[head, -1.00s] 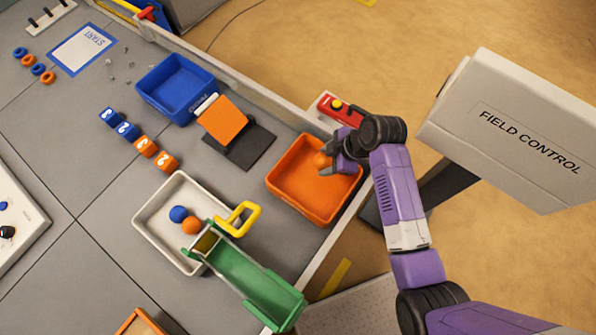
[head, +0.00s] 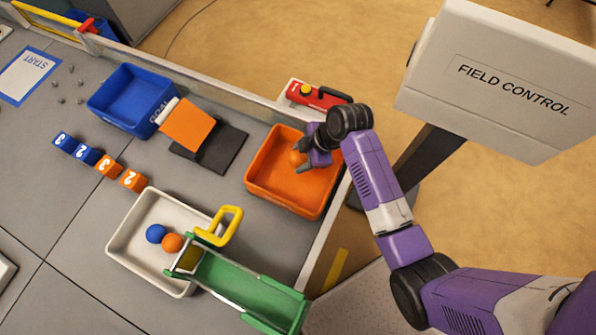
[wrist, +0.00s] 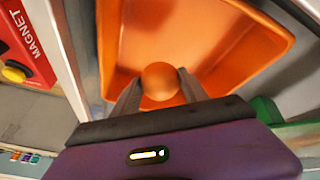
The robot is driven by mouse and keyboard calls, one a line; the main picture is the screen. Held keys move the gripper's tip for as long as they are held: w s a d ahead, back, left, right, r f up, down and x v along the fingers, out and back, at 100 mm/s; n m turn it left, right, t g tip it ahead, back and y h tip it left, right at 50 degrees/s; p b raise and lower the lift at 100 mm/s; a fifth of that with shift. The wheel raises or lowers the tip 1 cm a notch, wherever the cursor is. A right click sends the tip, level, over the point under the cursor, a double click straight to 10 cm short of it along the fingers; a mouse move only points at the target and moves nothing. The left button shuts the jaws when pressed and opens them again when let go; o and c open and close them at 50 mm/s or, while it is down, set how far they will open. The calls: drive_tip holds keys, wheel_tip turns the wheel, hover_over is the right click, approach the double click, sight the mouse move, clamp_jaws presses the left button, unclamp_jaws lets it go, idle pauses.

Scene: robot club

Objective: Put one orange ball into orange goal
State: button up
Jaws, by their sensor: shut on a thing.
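My gripper (wrist: 160,90) is shut on an orange ball (wrist: 160,80), which sits between the two fingertips. In the head view the held ball (head: 297,158) shows at the fingers, over the orange goal (head: 262,180). The orange goal is an open square bin; in the wrist view its inside (wrist: 200,40) lies beyond the ball. I cannot tell how high the ball is above the bin floor. Another orange ball (head: 172,243) lies in the white tray (head: 125,245) beside a blue ball (head: 156,233).
A red magnet box (head: 318,97) stands behind the orange goal; it also shows in the wrist view (wrist: 22,40). The blue goal (head: 130,98), an orange ramp (head: 187,124) and a green chute (head: 245,285) stand around. The field control box (head: 500,80) is at the right.

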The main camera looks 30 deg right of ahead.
drive_tip(key=o, duration=1.4)
drive_tip(key=shift+o, duration=0.2)
drive_tip(key=shift+r, duration=0.1)
drive_tip(key=v, duration=0.7)
drive_tip(key=shift+r, duration=0.3)
drive_tip(key=shift+s+d, duration=0.15)
